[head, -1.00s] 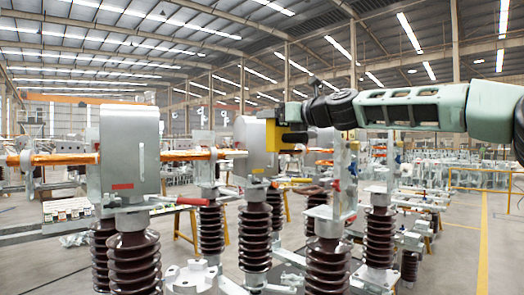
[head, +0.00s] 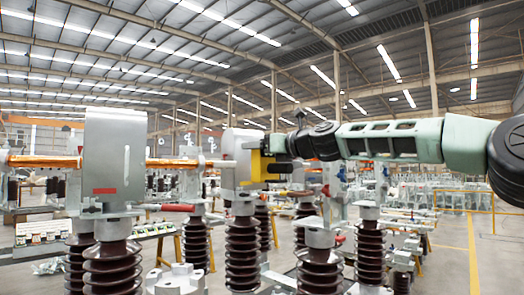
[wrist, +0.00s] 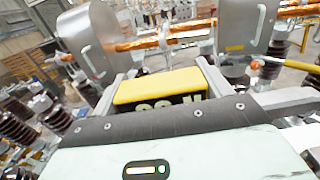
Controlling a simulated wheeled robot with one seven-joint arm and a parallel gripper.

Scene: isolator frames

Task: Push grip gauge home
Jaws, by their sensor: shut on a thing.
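In the head view the yellow gauge (head: 271,170) shows at the tip of my gripper (head: 264,160), against or just in front of the right side of a grey metal housing (head: 238,155). I cannot tell whether it touches the housing. Its far face is hidden.
A nearer grey housing (head: 113,155) stands at left on a brown ribbed insulator (head: 110,270). A copper bar (head: 45,161) runs at housing height. More insulators stand below my arm. Open floor with a yellow line (head: 474,260) lies at right.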

